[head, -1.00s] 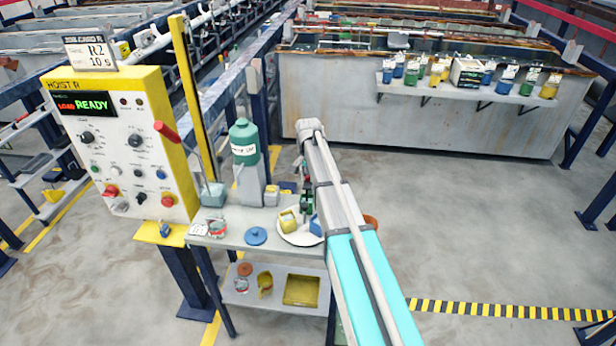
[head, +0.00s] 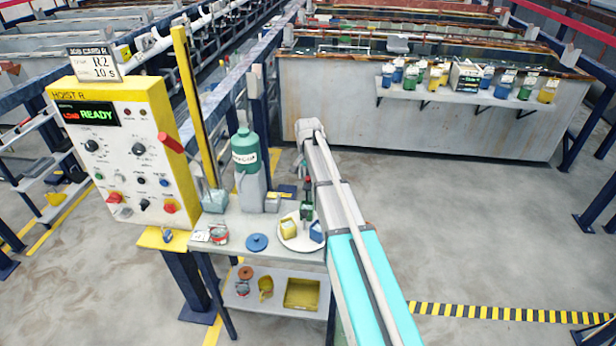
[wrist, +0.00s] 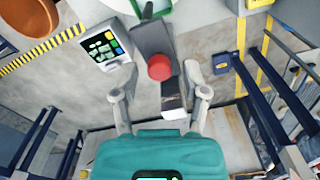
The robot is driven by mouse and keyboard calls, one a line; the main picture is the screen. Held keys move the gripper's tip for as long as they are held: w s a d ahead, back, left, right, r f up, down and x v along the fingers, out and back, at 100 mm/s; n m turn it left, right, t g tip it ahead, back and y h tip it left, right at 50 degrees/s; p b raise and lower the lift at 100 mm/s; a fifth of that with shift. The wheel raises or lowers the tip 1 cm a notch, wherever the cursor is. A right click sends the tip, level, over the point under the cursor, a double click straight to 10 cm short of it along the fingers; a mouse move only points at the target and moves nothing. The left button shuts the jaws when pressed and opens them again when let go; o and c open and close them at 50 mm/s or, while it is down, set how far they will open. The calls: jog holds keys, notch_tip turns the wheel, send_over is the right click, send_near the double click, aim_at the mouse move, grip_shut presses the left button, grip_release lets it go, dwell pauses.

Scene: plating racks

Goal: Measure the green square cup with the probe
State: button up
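A white round plate (head: 298,246) on the small bench holds a yellow cup (head: 289,229) and a blue cup (head: 317,233). A dark green shape, apparently the green square cup (head: 307,211), stands between them, partly hidden. In the wrist view a green-edged cup (wrist: 165,10) is cut off by the top edge. A small meter with a lit screen (wrist: 104,46) shows beside the probe.
A green-topped bottle (head: 245,150) stands at the back of the bench, and a blue lid (head: 257,242) lies left of the plate. The yellow hoist console (head: 135,150) is farther left. A wall shelf (head: 440,92) holds several coloured cups. The floor at right is clear.

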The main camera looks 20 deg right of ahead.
aim_at(308, 183)
jog(key=shift+f, duration=0.2)
dwell(0.3)
jog(key=shift+f+b, duration=2.1)
jog(key=shift+b, duration=0.2)
notch_tip(308, 183, up, 14)
jog(key=p, duration=1.5)
jog(key=s+a+f+n+b, duration=0.2)
jog(key=s+f+b, duration=0.2)
jog(key=s, duration=0.5)
jog(key=s+a+f+n+b, duration=0.2)
jog(key=s+f+n+b, duration=0.1)
jog(key=s, duration=0.7)
jog(key=s+a+f+n+b, duration=0.2)
jog(key=s+f+b, duration=0.4)
jog(key=s, duration=0.4)
jog(key=shift+n+b, duration=0.5)
